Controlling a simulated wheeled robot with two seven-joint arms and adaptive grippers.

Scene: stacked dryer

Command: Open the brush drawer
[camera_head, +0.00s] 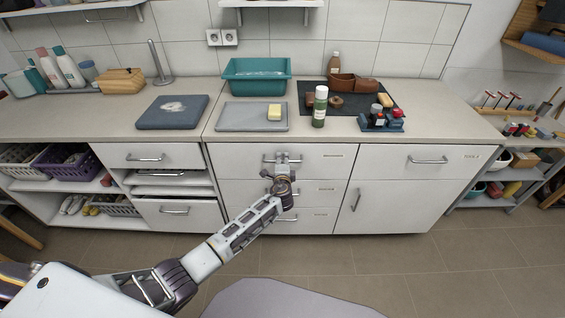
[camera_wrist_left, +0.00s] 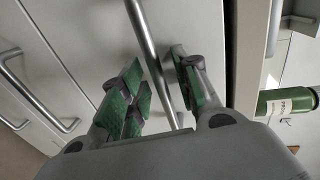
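The white drawer (camera_head: 325,150) at the top of the middle cabinet looks shut, flush with the fronts around it. Its small label is too small to read, so I cannot confirm it is the brush drawer. My left gripper (camera_head: 283,157) is at this drawer's bar handle and hides part of it. In the left wrist view, the metal handle (camera_wrist_left: 147,38) runs between the green-padded fingers of the left gripper (camera_wrist_left: 160,75). Gaps show on both sides of the bar, so the fingers are open around it. My right gripper is not in view.
The countertop (camera_head: 225,143) overhangs just above the drawer. A green-labelled bottle (camera_head: 320,106) stands on it, beside a grey tray (camera_head: 233,117) with a yellow block. More drawers (camera_head: 325,193) lie below, and a door (camera_head: 400,205) to the right. The floor in front is largely clear.

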